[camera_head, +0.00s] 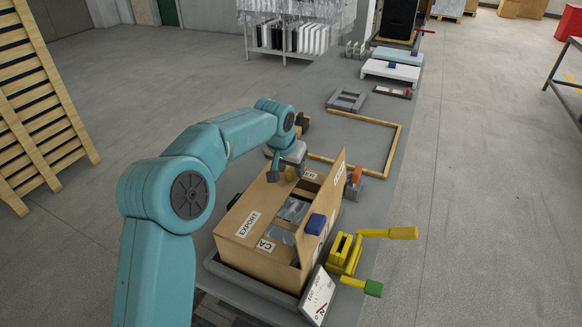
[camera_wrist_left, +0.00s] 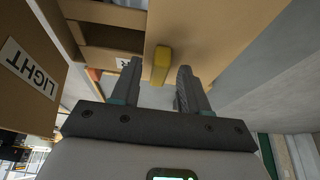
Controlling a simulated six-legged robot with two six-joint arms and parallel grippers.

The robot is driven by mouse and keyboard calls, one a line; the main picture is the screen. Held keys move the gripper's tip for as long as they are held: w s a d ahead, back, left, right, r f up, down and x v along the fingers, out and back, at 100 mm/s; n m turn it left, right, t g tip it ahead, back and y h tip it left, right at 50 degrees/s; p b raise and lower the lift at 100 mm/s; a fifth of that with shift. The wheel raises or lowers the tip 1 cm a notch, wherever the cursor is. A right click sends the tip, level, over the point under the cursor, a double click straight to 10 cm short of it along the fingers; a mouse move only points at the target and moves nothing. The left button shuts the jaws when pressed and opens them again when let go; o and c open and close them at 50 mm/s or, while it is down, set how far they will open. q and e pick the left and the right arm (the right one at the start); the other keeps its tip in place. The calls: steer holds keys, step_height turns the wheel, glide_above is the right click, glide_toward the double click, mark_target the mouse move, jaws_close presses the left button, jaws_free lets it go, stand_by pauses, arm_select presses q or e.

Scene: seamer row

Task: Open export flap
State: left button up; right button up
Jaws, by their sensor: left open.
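An open cardboard carton (camera_head: 257,244) stands on the grey bench, with an EXPORT label (camera_head: 248,225) on its left panel. A tall flap (camera_head: 325,196) stands up along its right side and carries a blue block (camera_head: 315,224). My left gripper (camera_head: 284,174) is at the carton's far left edge. It is open, beside a small yellow tab (camera_head: 291,174). In the left wrist view, the yellow tab (camera_wrist_left: 161,65) sits on a cardboard panel (camera_wrist_left: 210,40), between and just beyond the open fingertips (camera_wrist_left: 158,78). Whether a finger touches it I cannot tell. My right gripper is out of view.
A yellow clamp (camera_head: 345,254) with a protruding handle and a white sign (camera_head: 317,296) stand right of the carton. A wooden frame (camera_head: 391,150) and a grey fixture (camera_head: 346,99) lie farther back. A panel marked LIGHT (camera_wrist_left: 28,70) is close at the gripper's left in the wrist view.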

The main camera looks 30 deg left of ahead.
arm_select(q)
steer(key=shift+w+f, duration=0.2)
steer(key=shift+f, duration=0.1)
jaws_close()
steer(key=shift+r, duration=0.1)
